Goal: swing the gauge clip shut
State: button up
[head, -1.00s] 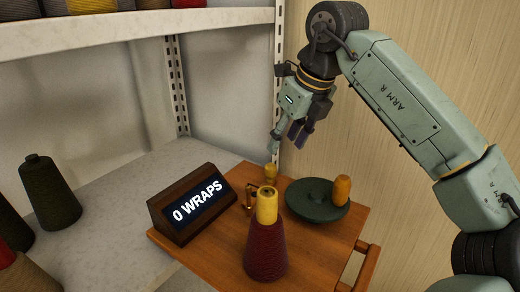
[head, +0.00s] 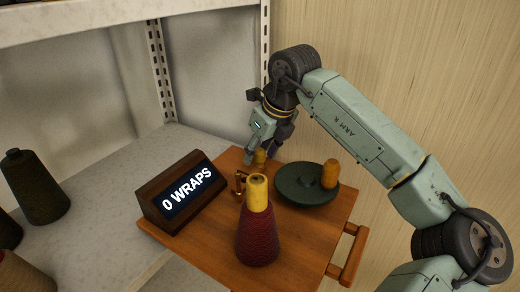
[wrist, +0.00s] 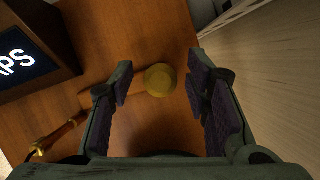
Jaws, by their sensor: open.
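The gauge clip shows as a small brass piece (head: 241,183) on the wooden board (head: 215,245), just behind the yellow-topped dark red cone. In the wrist view its brass part (wrist: 57,138) is at the lower left. A round yellow knob (wrist: 160,80) stands between my open fingers, with a faint bar running left from it; the knob also shows in the head view (head: 260,157). My gripper (wrist: 162,95) is open and points down over the knob, with a gap on both sides. I cannot tell how far the clip stands open.
A display block (head: 180,197) reading "0 WRAPS" stands left of the clip. The dark red cone (head: 258,235) stands in front. A green round plate (head: 300,190) with an orange peg (head: 330,174) is on the right. A dark cone (head: 35,188) stands on the shelf at left.

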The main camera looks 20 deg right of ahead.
jog(key=shift+c, duration=0.3)
grip_shut()
dwell(0.3)
dwell(0.3)
